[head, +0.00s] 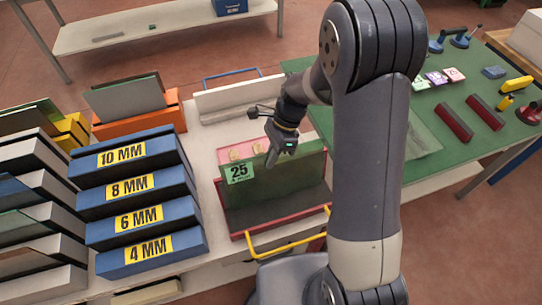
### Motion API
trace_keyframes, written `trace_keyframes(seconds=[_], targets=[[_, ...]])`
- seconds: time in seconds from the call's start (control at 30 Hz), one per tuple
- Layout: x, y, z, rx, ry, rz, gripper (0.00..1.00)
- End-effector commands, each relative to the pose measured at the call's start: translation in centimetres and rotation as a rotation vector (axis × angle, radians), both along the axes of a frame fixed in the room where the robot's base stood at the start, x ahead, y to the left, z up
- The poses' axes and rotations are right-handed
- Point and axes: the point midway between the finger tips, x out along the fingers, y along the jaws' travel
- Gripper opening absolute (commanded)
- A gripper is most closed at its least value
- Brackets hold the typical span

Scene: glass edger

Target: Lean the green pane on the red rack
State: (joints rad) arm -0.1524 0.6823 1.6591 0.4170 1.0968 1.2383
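The green pane (300,175) stands steeply at the red rack (285,226), in front of the rack's pink back (228,155) with its tan pads. A green label marked 25 is at its upper left. The pane's lower edge is over the rack's dark bed (270,215); I cannot tell whether it touches the bed or the back. My gripper (272,160) points down at the pane's top edge, with one finger showing in front of the glass. The other finger is hidden, so its grip on the pane is unclear.
A yellow handle (285,245) runs along the rack's front. Blue 4 to 10 MM boxes (140,215) stand to the left. An orange rack (140,122) with a grey pane and a white rack (235,100) are behind. A green table (465,160) with tools is at right.

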Motion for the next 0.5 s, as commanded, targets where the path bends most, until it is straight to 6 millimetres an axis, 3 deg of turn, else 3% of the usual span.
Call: trace_keyframes(seconds=[0.07,0.37,0.5], targets=[[0.02,0.01,-0.1,0.001,0.0,0.0,0.0],[0.0,0.01,-0.07,0.0,0.0,0.0,0.27],[-0.01,0.0,-0.08,0.0,0.0,0.0,0.29]])
